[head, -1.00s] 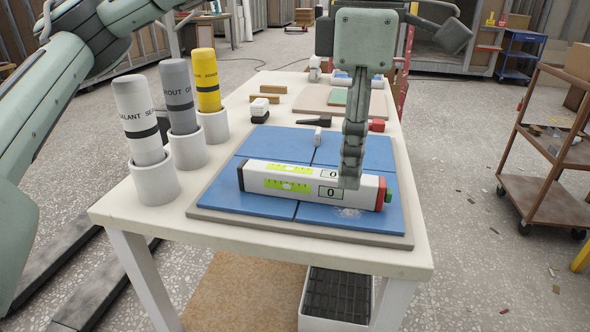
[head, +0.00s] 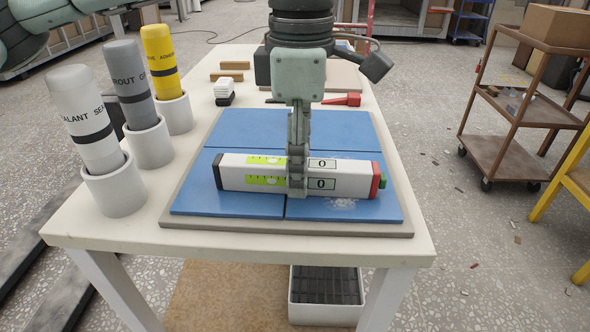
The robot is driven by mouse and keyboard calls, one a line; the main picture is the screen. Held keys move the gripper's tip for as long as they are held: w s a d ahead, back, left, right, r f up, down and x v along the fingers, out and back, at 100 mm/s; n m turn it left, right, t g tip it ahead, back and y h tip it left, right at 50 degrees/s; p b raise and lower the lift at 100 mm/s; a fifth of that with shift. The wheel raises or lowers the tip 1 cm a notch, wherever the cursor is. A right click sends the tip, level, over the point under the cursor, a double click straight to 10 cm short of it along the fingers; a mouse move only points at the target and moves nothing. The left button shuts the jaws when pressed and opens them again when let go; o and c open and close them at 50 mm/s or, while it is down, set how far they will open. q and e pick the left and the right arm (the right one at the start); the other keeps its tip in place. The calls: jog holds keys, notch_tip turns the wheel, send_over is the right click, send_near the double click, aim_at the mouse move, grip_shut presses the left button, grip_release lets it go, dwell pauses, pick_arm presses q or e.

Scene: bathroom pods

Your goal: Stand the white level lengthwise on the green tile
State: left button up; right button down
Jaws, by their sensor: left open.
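The white level (head: 346,178) lies on the blue tiles, its long side running left to right. It has a black left end, a red right end with a green knob, and bright green vial windows. My left gripper (head: 297,182) points down at the middle of the level. It is open, with one finger in front of the level's near side; the far finger is hidden. The green tile is hidden behind my arm in the head view. My right gripper is not in view.
Three tubes, white (head: 85,118), grey (head: 131,84) and yellow (head: 161,62), stand in white holders at the left. A black-and-white brush (head: 224,92) and a red-handled tool (head: 342,99) lie behind the tiles. A brown cart (head: 505,165) stands off to the right.

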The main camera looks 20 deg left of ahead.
pick_arm(q)
jog(key=shift+f, duration=0.7)
grip_shut()
jog(key=shift+r, duration=0.1)
